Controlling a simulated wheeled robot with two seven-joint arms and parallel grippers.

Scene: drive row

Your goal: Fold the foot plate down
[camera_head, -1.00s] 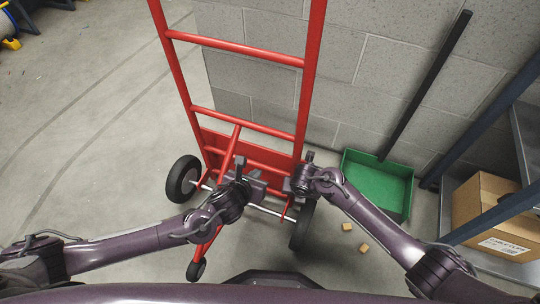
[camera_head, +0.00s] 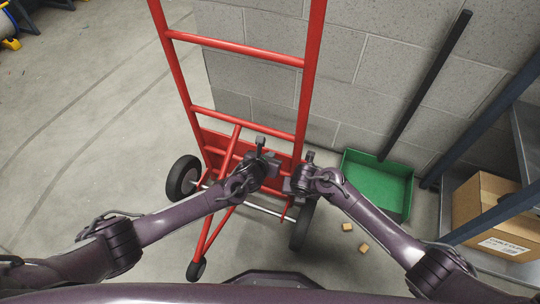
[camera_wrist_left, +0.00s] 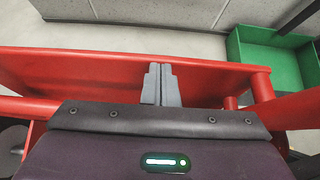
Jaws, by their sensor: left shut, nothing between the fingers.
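A red hand truck (camera_head: 202,107) stands upright by the block wall, with black wheels on a silver axle. Its red foot plate (camera_head: 215,141) appears folded up against the lower frame, partly hidden by my arms. In the left wrist view the plate (camera_wrist_left: 90,69) spans the picture as a wide red panel. My left gripper (camera_head: 262,146) is shut and empty at the plate's upper part; its grey fingertips (camera_wrist_left: 160,84) overlap the panel in the wrist view. I cannot tell whether they touch it. My right gripper (camera_head: 308,158) is beside the right rail; its fingers are too small to judge.
A green bin (camera_head: 376,184) stands on the floor to the right, with two small tan blocks (camera_head: 348,227) near it. A black bar (camera_head: 430,80) leans on the wall. A shelf with a cardboard box (camera_head: 490,210) is at the far right.

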